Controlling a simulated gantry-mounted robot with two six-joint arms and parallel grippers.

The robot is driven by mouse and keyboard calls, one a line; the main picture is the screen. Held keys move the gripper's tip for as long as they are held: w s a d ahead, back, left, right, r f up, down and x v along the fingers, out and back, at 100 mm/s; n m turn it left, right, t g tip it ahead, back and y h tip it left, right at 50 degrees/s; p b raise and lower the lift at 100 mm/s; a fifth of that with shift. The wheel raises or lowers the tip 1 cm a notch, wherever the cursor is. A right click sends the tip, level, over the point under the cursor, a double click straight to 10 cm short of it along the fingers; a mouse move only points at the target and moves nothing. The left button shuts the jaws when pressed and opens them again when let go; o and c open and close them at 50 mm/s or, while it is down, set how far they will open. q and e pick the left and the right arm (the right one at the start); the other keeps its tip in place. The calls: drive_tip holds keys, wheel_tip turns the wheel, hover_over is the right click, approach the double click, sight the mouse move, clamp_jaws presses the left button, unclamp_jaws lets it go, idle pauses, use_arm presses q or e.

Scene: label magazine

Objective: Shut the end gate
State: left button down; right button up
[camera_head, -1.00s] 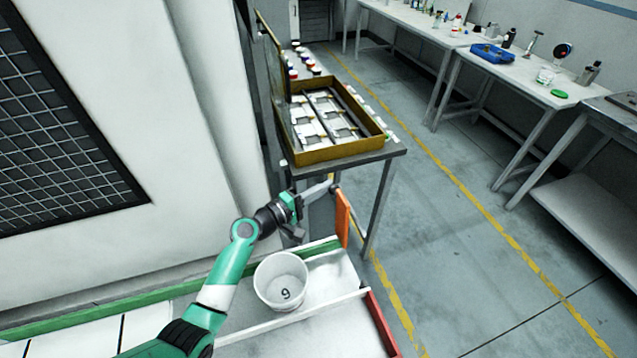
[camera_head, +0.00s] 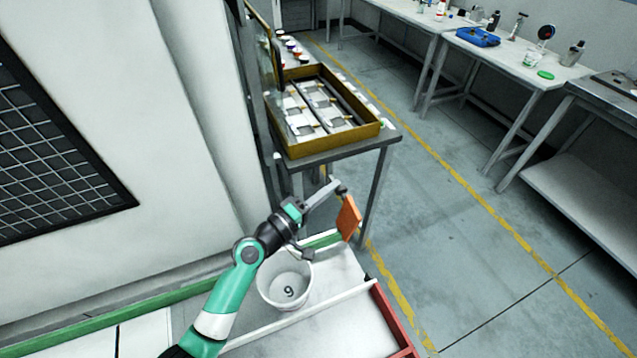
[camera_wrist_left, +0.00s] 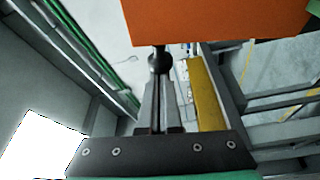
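The end gate is an orange panel (camera_head: 348,219) at the right end of the lane with the green wall. It stands at an angle, and the lane's end beside it is open. It shows large at the top of the left wrist view (camera_wrist_left: 215,20). My left gripper (camera_head: 338,187) reaches over the lane to the gate's upper edge. In the left wrist view its fingers (camera_wrist_left: 160,78) are together on a dark round knob (camera_wrist_left: 160,58) by the gate. My right gripper is not in view.
A white bucket marked 9 (camera_head: 285,284) stands in the lane under my left arm. A red panel (camera_head: 392,318) closes the nearer lane. A table with a yellow-framed tray (camera_head: 335,145) stands just behind the gate. Floor to the right is clear.

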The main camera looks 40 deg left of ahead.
sight(355, 223)
use_arm(q)
drive_tip(key=d, duration=0.1)
drive_tip(key=m, duration=0.1)
drive_tip(key=s+d+m+b, duration=0.1)
drive_tip(key=shift+d+f, duration=0.25)
drive_tip(key=shift+d, duration=0.1)
drive_tip(key=d, duration=0.1)
drive_tip(key=s+d, duration=0.1)
drive_tip(key=d, duration=0.1)
drive_tip(key=s+d, duration=0.1)
drive_tip(key=shift+d+f+p, duration=0.25)
drive_tip(key=shift+f+p, duration=0.05)
drive_tip(key=shift+f, duration=0.05)
drive_tip(key=shift+s+d+f, duration=0.25)
drive_tip(key=shift+d+f, duration=0.05)
drive_tip(key=shift+d, duration=0.15)
drive_tip(key=shift+s+d+f, duration=0.2)
drive_tip(key=shift+d+f, duration=0.05)
drive_tip(key=shift+d, duration=0.2)
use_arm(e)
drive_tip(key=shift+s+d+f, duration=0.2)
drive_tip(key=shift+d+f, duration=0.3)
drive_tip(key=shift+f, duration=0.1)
